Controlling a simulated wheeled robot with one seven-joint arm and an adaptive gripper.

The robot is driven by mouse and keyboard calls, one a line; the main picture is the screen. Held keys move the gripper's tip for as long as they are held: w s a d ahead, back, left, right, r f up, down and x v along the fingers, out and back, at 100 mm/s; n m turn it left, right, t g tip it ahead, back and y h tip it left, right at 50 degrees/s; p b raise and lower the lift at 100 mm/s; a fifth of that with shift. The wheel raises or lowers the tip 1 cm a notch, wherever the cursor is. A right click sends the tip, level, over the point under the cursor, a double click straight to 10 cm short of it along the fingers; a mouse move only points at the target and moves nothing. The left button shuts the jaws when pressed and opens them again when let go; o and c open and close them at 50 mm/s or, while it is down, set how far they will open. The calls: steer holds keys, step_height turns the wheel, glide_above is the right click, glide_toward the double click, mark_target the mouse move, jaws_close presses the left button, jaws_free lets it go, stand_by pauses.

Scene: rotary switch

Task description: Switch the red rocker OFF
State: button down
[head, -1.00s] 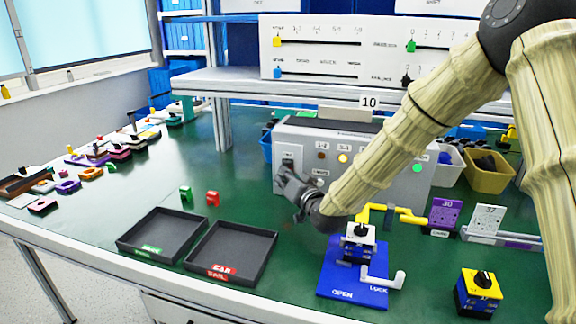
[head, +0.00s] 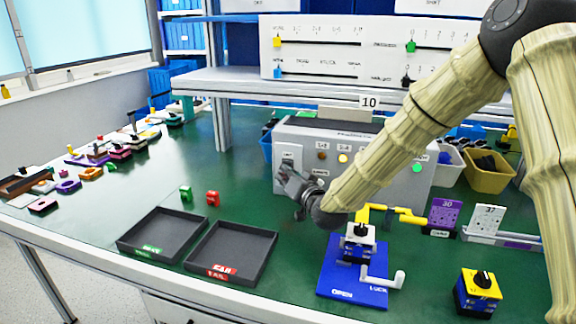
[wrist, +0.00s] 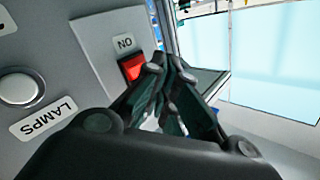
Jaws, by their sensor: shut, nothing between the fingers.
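The red rocker (wrist: 132,67) shows in the wrist view on a light plate (wrist: 95,45) of a grey box. The label ON is printed beside it. My gripper (wrist: 170,68) is shut and empty, its fingertips right at the rocker and covering part of it. I cannot tell whether they touch it. In the head view my gripper (head: 287,175) is in front of the left part of the grey box (head: 385,165), over the switch plate (head: 291,155). The rocker itself is hidden there, and its tilt is unclear.
A round button (wrist: 18,88) labelled LAMPS is near the rocker plate. Lit amber (head: 343,158) and green (head: 417,168) lamps show on the box. Two dark trays (head: 232,252) and a blue board (head: 340,285) are in front. Green table is clear between them.

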steer(key=shift+w, duration=0.2)
steer(key=shift+s, duration=0.15)
stand_by(0.5)
steer(key=shift+s+a, duration=0.15)
steer(key=shift+s, duration=0.45)
steer(key=shift+f, duration=0.1)
steer(key=shift+s+a+f, duration=0.1)
steer(key=shift+s+a, duration=0.15)
steer(key=shift+s, duration=0.55)
steer(key=shift+s+a+f, duration=0.1)
steer(key=shift+s+a, duration=0.2)
steer(key=shift+s, duration=0.45)
steer(key=shift+s+a+f, duration=0.1)
steer(key=shift+s+a, duration=0.15)
steer(key=shift+s, duration=0.55)
steer(key=shift+r, duration=0.1)
